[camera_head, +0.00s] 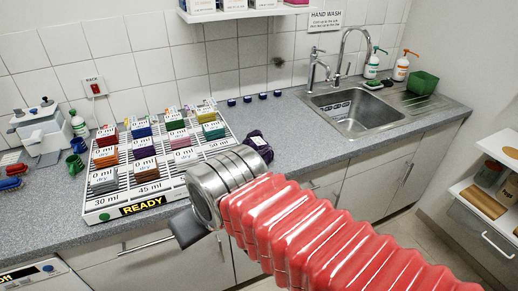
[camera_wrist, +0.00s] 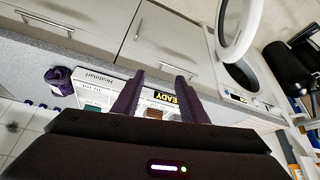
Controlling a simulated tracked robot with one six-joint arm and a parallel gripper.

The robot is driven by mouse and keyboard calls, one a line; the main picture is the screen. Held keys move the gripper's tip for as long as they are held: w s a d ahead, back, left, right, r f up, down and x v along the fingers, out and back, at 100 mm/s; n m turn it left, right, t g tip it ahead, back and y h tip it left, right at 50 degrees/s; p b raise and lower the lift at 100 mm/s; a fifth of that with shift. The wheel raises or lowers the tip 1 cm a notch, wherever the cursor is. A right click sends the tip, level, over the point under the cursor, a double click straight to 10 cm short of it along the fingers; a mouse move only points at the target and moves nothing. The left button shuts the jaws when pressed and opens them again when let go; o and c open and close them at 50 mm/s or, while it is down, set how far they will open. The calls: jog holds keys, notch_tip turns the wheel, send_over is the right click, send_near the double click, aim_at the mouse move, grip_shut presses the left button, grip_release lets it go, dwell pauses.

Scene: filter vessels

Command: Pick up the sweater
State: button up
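A dark purple bundle, which looks like the sweater (camera_head: 258,148), lies on the grey counter just right of the white rack, with a pale label on it. It also shows at the left of the wrist view (camera_wrist: 60,80). My gripper (camera_head: 187,229) is in front of the counter's edge in the head view, mostly hidden behind my wrist. In the wrist view my gripper (camera_wrist: 160,78) has its two dark fingers apart with nothing between them. The bundle is apart from the fingers, to their left in that view.
A white slatted rack (camera_head: 100,215) marked READY holds several coloured labelled blocks. Small blue items line the wall. A machine's open round door (camera_wrist: 240,25) shows in the wrist view.

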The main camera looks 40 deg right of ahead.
jog(key=o, duration=0.8)
jog(key=w+d+m+t+h, duration=0.1)
jog(key=w+d+h, duration=0.1)
jog(key=w+d, duration=0.2)
jog(key=w+d+m+t+h, duration=0.1)
jog(key=w+d, duration=0.3)
jog(key=d, duration=0.6)
jog(key=shift+d+r+m+h, duration=0.25)
jog(key=shift+r+m+h, duration=0.15)
jog(key=shift+h, duration=0.3)
jog(key=w+d+t+h, duration=0.2)
jog(key=w+d, duration=0.2)
jog(key=d, duration=0.9)
jog(key=s+d+f+t+y, duration=0.3)
jog(key=s+d+f+y, duration=0.1)
jog(key=f, duration=0.4)
jog(key=shift+s+d+t+y, duration=0.3)
jog(key=shift+s+d+t, duration=0.1)
jog(key=shift+s+d, duration=0.45)
jog(key=shift+w+f, duration=0.1)
jog(key=shift+w, duration=0.1)
send_near(269, 156)
jog(key=shift+x, duration=2.35)
jog(key=shift+w, duration=0.1)
jog(key=shift+x, duration=2.5)
